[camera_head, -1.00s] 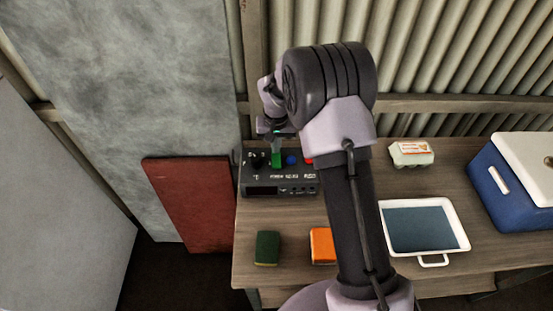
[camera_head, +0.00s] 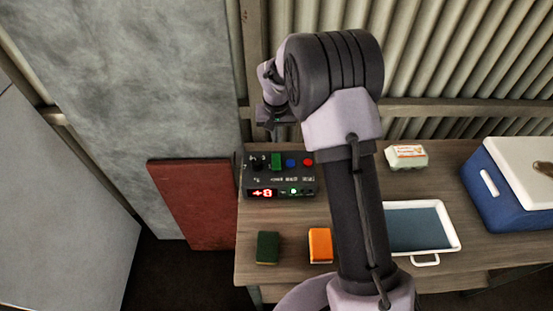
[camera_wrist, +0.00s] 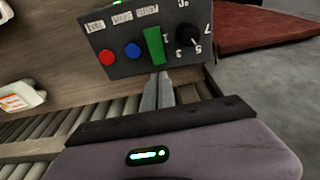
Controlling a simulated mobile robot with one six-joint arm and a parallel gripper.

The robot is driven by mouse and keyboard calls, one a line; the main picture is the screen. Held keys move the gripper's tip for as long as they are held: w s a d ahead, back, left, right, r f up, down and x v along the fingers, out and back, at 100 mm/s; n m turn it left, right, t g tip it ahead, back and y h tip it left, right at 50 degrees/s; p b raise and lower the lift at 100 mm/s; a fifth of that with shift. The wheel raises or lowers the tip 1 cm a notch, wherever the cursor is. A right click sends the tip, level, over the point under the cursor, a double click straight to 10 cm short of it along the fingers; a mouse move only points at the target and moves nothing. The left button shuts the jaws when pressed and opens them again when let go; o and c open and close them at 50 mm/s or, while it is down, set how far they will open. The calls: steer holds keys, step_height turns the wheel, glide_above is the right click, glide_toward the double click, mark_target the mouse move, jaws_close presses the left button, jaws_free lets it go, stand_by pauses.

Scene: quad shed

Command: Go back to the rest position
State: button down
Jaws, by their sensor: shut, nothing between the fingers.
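My gripper (camera_wrist: 157,92) is shut and empty in the wrist view, its two fingertips together just short of the control box. In the head view the wrist end of my arm hangs above the back edge of the box, and the fingers cannot be made out clearly. The dark control box (camera_head: 283,180) stands on the left of the workbench. It has a black knob (camera_wrist: 187,35), a green switch (camera_wrist: 154,46), a blue button (camera_wrist: 133,51) and a red button (camera_wrist: 107,57). Its red display (camera_head: 263,193) is lit, and a green light (camera_head: 293,191) glows beside it.
On the wooden workbench (camera_head: 284,220) are a green sponge (camera_head: 268,248), an orange block (camera_head: 320,245), a white tray (camera_head: 456,229), an egg carton (camera_head: 406,157) and a blue cooler (camera_head: 510,205). A red panel (camera_head: 200,203) leans left of the bench. A corrugated wall (camera_head: 440,50) stands behind.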

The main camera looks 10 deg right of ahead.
steer(key=shift+f, duration=0.1)
steer(key=s+a+r+m+t+y+b, duration=0.1)
steer(key=s+a+r+t+b, duration=0.15)
steer(key=s+r, duration=1.3)
steer(key=s+a+r+m+t+y+b, duration=0.1)
steer(key=s+b, duration=0.2)
steer(key=s, duration=1.5)
steer(key=shift+s+a+r, duration=0.2)
steer(key=shift+s+r, duration=0.05)
steer(key=shift+s, duration=0.1)
